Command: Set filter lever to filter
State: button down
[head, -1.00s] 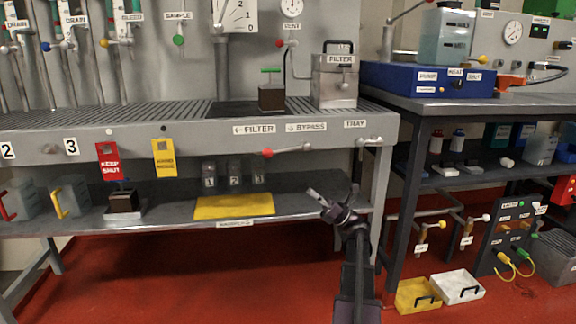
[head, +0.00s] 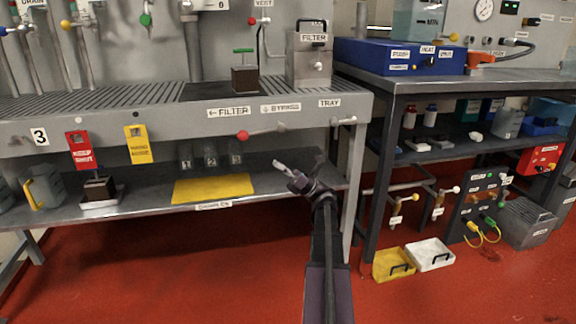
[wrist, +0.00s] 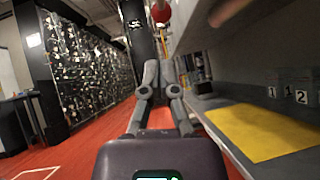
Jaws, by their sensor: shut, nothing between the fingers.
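The filter lever has a red ball knob (head: 243,136) on a thin rod at the front face of the grey bench. The knob hangs between the "FILTER" label (head: 228,112) and the "BYPASS" label (head: 281,107), with its rod running right. A red ball at the top of the wrist view (wrist: 161,12) looks like the same knob, above and beyond my fingers. My gripper (head: 278,166) is shut and empty, below and right of the knob in the head view, apart from it. Its fingers also show in the wrist view (wrist: 158,72).
The bench's lower shelf carries a yellow mat (head: 213,188) and numbered jars (head: 210,156). A second lever (head: 345,121) is near the "TRAY" label. A dark table (head: 450,85) stands right. Yellow (head: 392,264) and white (head: 431,254) trays lie on the open red floor.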

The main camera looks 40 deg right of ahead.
aim_at(262, 132)
jog(key=w+a+r+p, duration=0.3)
jog(key=r+p, duration=0.4)
jog(key=shift+w+r, duration=0.3)
dwell(0.6)
jog(key=shift+w+r+p, duration=0.2)
jog(key=shift+r+p, duration=0.4)
jog(key=shift+p, duration=0.15)
jog(key=shift+w, duration=0.1)
